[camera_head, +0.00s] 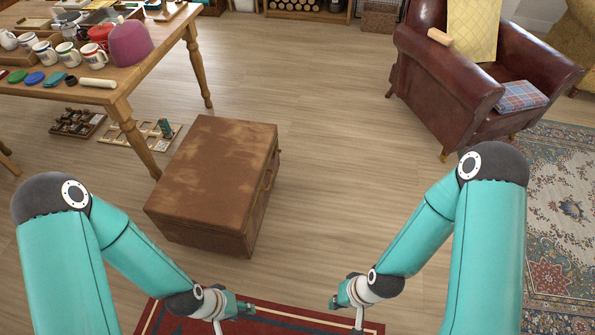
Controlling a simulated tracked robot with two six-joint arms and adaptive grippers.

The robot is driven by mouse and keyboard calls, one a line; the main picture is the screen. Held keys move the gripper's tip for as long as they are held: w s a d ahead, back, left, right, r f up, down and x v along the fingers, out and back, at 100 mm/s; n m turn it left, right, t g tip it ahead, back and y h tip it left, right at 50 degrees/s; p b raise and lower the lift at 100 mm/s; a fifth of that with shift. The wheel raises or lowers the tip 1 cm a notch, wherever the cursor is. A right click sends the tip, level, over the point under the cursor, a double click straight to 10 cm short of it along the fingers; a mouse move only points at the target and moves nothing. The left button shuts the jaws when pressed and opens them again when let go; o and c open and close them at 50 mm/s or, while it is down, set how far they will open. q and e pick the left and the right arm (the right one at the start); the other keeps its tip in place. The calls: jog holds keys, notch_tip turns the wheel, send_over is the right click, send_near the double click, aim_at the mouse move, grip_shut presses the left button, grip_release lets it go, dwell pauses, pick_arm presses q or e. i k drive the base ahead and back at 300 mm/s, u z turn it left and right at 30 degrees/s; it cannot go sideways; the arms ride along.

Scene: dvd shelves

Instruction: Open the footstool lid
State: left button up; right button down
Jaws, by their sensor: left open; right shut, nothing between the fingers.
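The footstool (215,180) is a brown, worn leather-like box standing on the wooden floor, left of centre. Its lid looks closed and flat on top. A handle (270,177) shows on its right side. My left gripper (250,309) is in front of the footstool's near end, low in the picture, apart from it and open with nothing in it. My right gripper (334,304) is to the right of it, farther from the footstool, shut and empty. The footstool's far and left sides are hidden.
A wooden table (125,85) with mugs and a pink hat-like item stands at the upper left. Trays (140,136) lie on the floor beneath it. A red leather armchair (450,95) stands at the upper right. A red rug (290,320) lies at the bottom. Floor right of the footstool is clear.

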aim_at(213, 181)
jog(key=i, duration=1.1)
jog(key=u, duration=0.55)
